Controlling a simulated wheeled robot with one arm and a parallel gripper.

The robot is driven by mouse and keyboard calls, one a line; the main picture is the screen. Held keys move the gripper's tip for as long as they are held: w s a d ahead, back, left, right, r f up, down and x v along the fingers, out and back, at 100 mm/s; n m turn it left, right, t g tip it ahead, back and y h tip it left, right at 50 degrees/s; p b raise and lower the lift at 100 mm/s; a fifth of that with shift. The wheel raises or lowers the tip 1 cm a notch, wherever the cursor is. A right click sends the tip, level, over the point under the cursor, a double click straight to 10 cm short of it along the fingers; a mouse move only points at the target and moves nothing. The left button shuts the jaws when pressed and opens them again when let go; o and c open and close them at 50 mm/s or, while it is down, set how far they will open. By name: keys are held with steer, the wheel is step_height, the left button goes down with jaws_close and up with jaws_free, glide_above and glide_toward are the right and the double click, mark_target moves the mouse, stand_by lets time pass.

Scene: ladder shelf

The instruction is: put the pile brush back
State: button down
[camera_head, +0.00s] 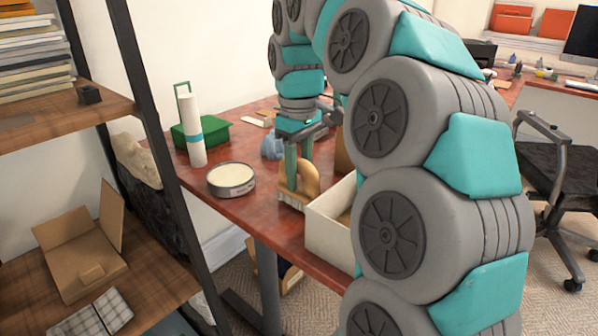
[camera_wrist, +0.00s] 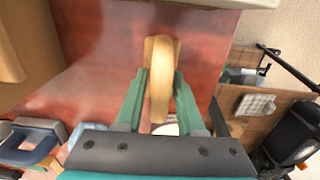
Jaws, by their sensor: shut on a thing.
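The pile brush (camera_head: 306,178) has a pale wooden arched handle and light bristles below it. In the head view it is at the red table, just left of a white box. My gripper (camera_head: 293,178) comes down from above with its green fingers shut on the brush handle. In the wrist view the curved handle (camera_wrist: 158,68) lies between the two green fingers (camera_wrist: 160,82). The bristles are down at or close to the table top; I cannot tell whether they touch it. The bristles are hidden in the wrist view.
The white open box (camera_head: 330,232) stands right of the brush. A dark-framed ladder shelf (camera_head: 150,120) stands at left, holding an open cardboard box (camera_head: 85,255).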

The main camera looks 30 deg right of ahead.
steer(key=shift+f, duration=0.35)
steer(key=shift+c, duration=2.2)
jaws_free()
steer(key=shift+r, duration=0.15)
